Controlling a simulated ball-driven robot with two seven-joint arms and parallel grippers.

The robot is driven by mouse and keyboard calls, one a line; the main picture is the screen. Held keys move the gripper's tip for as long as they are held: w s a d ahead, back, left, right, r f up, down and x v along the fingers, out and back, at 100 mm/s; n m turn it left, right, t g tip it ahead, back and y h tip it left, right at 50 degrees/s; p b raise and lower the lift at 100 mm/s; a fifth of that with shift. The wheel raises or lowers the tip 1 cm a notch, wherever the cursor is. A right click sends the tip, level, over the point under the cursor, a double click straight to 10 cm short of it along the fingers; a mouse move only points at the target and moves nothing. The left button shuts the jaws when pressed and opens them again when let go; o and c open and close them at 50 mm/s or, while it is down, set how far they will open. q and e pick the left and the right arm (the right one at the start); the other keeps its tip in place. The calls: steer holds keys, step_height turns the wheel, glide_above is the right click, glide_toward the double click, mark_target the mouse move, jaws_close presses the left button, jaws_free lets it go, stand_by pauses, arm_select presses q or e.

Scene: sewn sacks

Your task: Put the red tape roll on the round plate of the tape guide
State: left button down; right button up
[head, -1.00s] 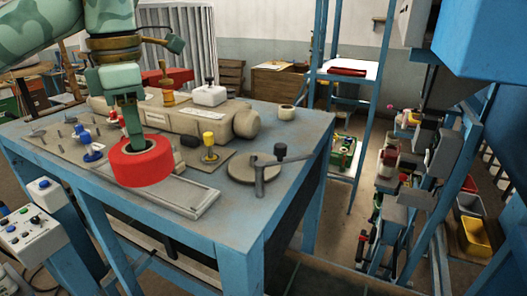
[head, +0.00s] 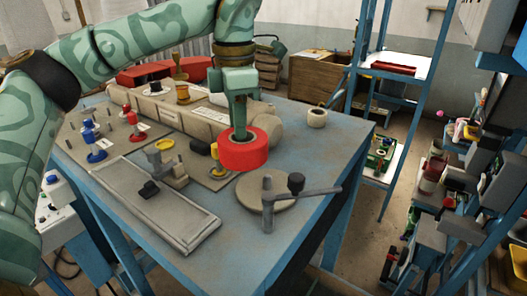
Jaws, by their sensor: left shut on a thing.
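The red tape roll (head: 243,155) hangs in my left gripper (head: 239,133), whose fingers reach into the roll's centre hole. The roll is held level above the table, behind and to the left of the tape guide. The tape guide has a beige round plate (head: 254,196) on the blue table near its right edge. A grey post with an arm and a dark knob (head: 296,183) stands at the plate's front right side. The plate's top looks bare. My right gripper is not in view.
A yellow-topped spool (head: 216,160) stands just left of the roll. A long grey tray (head: 165,215) lies at the front left, with a grey clamp-like fixture (head: 167,165) behind it. A cream tape roll (head: 317,117) sits on clear tabletop at the back right. A beige sack (head: 190,118) lies behind.

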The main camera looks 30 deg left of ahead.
arm_select(q)
steer(key=w+d+f+p, duration=0.1)
steer(key=f, duration=0.1)
steer(key=w+d+f, duration=0.1)
steer(key=w+f, duration=0.1)
steer(key=f, duration=0.1)
steer(key=w+d+f+p, duration=0.1)
steer(key=f, duration=0.2)
steer(key=shift+w+f+p, duration=0.15)
steer(key=shift+p, duration=0.15)
steer(key=shift+f, duration=0.35)
steer(key=shift+a, duration=0.15)
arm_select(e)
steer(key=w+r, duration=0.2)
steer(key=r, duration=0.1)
arm_select(q)
steer(key=shift+f, duration=0.2)
steer(key=c, duration=1.2)
jaws_free()
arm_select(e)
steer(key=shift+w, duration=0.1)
arm_select(q)
steer(key=shift+r, duration=0.1)
